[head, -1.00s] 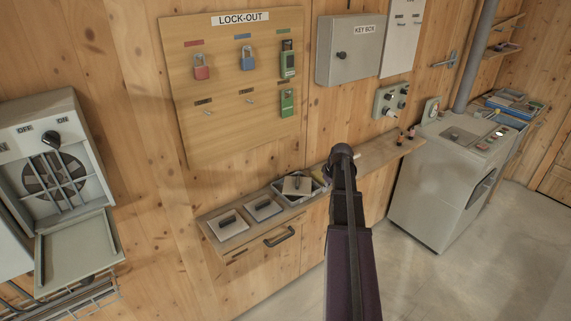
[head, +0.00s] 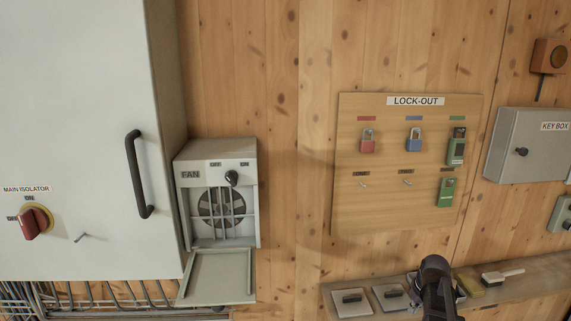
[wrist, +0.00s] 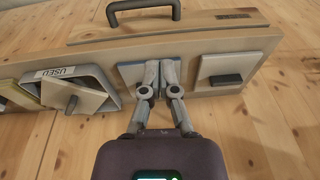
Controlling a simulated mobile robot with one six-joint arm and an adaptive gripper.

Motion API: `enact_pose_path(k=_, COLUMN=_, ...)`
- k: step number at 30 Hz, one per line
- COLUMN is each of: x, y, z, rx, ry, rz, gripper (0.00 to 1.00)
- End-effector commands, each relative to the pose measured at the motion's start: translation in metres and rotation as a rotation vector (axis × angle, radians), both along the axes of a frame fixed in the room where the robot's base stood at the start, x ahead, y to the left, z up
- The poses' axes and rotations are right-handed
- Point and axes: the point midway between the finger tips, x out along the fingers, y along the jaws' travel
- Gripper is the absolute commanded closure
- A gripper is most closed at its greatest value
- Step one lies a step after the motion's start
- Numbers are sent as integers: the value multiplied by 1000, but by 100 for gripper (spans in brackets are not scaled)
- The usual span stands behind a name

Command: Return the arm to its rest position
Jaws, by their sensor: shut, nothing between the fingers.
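My gripper (wrist: 159,74) shows in the wrist view with its two fingers side by side, shut and empty. In the head view my dark arm rises from the lower edge at the right, in front of the shelf (head: 530,272). The fingers are hidden there.
The lock-out board (head: 400,215) with padlocks hangs above the shelf. The fan box (head: 248,170) has its flap down. A large grey cabinet (head: 80,120) stands left, a key box (head: 505,170) right. A tray marked USED (wrist: 90,85) sits beside my gripper.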

Motion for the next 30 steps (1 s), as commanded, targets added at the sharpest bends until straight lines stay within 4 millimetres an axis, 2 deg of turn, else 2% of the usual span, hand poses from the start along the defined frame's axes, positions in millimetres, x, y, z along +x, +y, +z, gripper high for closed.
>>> enact_pose_path(k=1, x=-7, y=21, z=-2, rx=1, ry=11, rz=3, gripper=100)
enact_pose_path(k=6, x=-23, y=76, z=-6, rx=-3, ry=49, rz=-7, gripper=100)
enact_pose_path(k=18, x=-77, y=187, z=-14, rx=-32, ry=130, rz=-36, gripper=100)
enact_pose_path(k=24, x=-101, y=221, z=-16, rx=-50, ry=155, rz=-52, gripper=100)
enact_pose_path(k=30, x=-110, y=234, z=-16, rx=-59, ry=166, rz=-61, gripper=100)
